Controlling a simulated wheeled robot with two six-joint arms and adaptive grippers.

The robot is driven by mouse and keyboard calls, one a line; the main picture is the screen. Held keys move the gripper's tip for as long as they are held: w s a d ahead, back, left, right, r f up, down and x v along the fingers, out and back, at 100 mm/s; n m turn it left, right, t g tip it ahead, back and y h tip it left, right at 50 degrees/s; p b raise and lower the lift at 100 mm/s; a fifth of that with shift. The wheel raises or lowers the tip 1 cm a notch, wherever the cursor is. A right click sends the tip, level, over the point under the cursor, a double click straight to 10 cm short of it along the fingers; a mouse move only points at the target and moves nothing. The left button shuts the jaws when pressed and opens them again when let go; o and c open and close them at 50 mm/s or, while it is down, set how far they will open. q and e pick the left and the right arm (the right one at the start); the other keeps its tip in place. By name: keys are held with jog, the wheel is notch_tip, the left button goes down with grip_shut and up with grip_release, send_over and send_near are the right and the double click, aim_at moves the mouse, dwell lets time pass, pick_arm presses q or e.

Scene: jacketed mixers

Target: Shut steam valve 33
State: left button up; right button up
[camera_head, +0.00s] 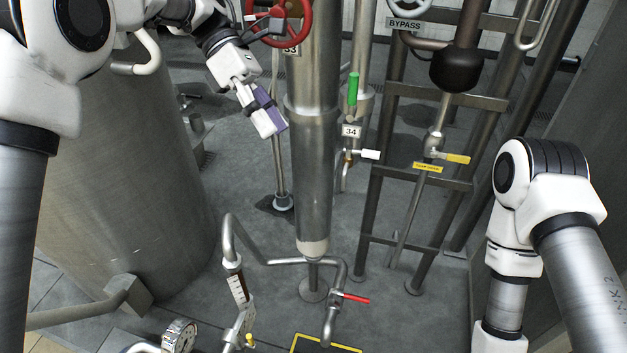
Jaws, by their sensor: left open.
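The red handwheel (304,28) is at the top of the head view, cut off by the upper edge. A tag (291,50) reading 33 sits just below it, partly hidden by the large steel pipe. My left gripper (272,122) is below and slightly left of the wheel, pointing down and to the right. It is open and empty, apart from the wheel in the picture.
A vertical steel pipe (313,150) stands right of my left gripper. Beyond it are a green handle (353,88) with tag 34, a white-handled valve (369,154), a yellow lever (457,159) and a BYPASS wheel (408,8). A large tank (130,180) fills the left.

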pick_arm(q)
jog(key=w+d+f+n+t+h, duration=0.1)
jog(key=d+f+n+t+h, duration=0.1)
jog(key=f+n, duration=0.5)
jog(key=w+d+f+n+t+h, duration=0.1)
jog(key=d+f+n+t+h, duration=0.2)
jog(key=n, duration=0.6)
notch_tip(320, 180, down, 4)
jog(key=d+h, duration=0.2)
jog(key=h, duration=0.1)
jog(key=shift+b, duration=0.4)
pick_arm(e)
jog(key=shift+s+f, duration=0.4)
jog(key=shift+s, duration=0.05)
